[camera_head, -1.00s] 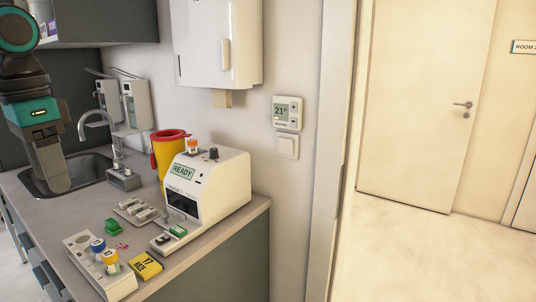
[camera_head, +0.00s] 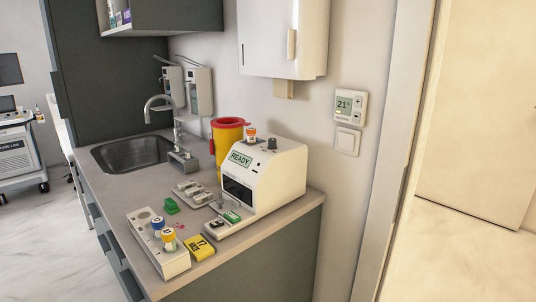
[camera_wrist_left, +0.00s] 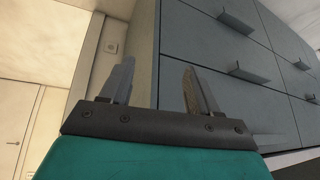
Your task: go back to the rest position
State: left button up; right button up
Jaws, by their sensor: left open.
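My left gripper (camera_wrist_left: 160,85) is open and empty in the left wrist view, its two fingers apart. It faces grey drawer fronts (camera_wrist_left: 220,45) with dark handles. My left gripper is not in the head view now, and my right gripper is in neither view. In the head view, a white analyser (camera_head: 270,180) with a READY screen stands on the counter (camera_head: 120,193). A vial with an orange cap (camera_head: 250,135) is on top of it. A white rack (camera_head: 160,250) holds a blue-capped vial (camera_head: 158,225) and a yellow-capped vial (camera_head: 169,238).
A yellow block (camera_head: 200,247), a green clip (camera_head: 171,206) and a grey tray (camera_head: 193,193) lie by the analyser. A red-rimmed yellow bin (camera_head: 226,138) stands behind. A sink (camera_head: 130,153) is at the left. Floor (camera_head: 50,240) left of the counter is clear.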

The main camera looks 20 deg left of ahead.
pick_arm(q)
jog(key=s+d+t+h, duration=0.1)
jog(key=d+t, duration=0.3)
jog(key=d, duration=1.9)
jog(key=shift+s+d+f+t, duration=0.3)
jog(key=shift+s+f+t, duration=0.1)
